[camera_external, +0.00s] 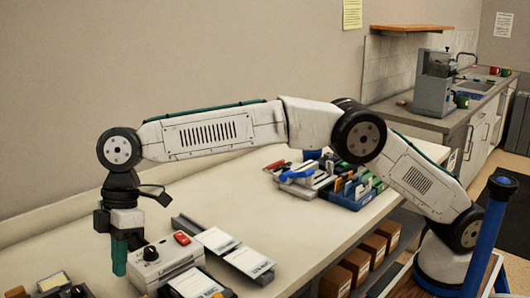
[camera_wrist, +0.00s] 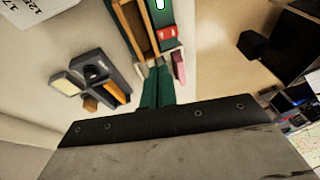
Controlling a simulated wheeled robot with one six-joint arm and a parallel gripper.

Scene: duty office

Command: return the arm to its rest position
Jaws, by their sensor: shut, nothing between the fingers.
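My arm reaches left across the long pale table (camera_external: 215,200) in the external view, with its wrist bent down. My gripper (camera_external: 119,258) hangs at the left end of the arm, its green fingers pointing down. It is shut and empty, and appears beside the left side of a white box with a black knob and a red button (camera_external: 181,238). Whether it touches anything cannot be told. The green fingers also show together in the wrist view (camera_wrist: 158,88).
White cards (camera_external: 249,262) lie right of the box. A dark device with a pale pad (camera_external: 52,282) is at lower left; a similar one shows in the wrist view (camera_wrist: 92,75). A blue organizer (camera_external: 347,201) stands under my arm. The wall runs along the table's back.

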